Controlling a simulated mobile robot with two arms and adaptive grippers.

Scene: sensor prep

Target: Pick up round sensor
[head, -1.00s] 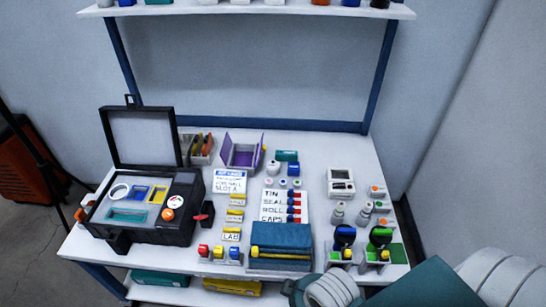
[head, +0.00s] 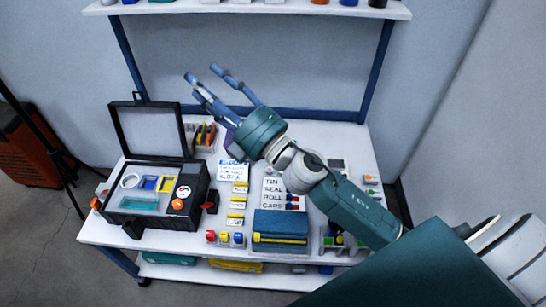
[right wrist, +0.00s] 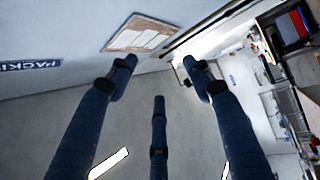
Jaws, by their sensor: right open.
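My right gripper (head: 202,73) is open and empty, with its fingers spread, raised over the back of the table and pointing up and left. Its fingers also show in the right wrist view (right wrist: 158,82), with nothing between them. I cannot tell for sure which thing is the round sensor. A white ring (head: 130,181) lies in the open black case (head: 150,221), beside a blue and a yellow frame-shaped piece. A round orange piece (head: 178,204) is at the case's right. My right arm hides part of the table's middle and right. My left gripper is not in view.
A teal box (head: 280,222) stands at the table's front edge, with small coloured parts (head: 224,238) to its left. Labelled yellow pieces (head: 237,204) run up the middle. A white shelf (head: 250,8) hangs above the back. A floor stand rises at the left.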

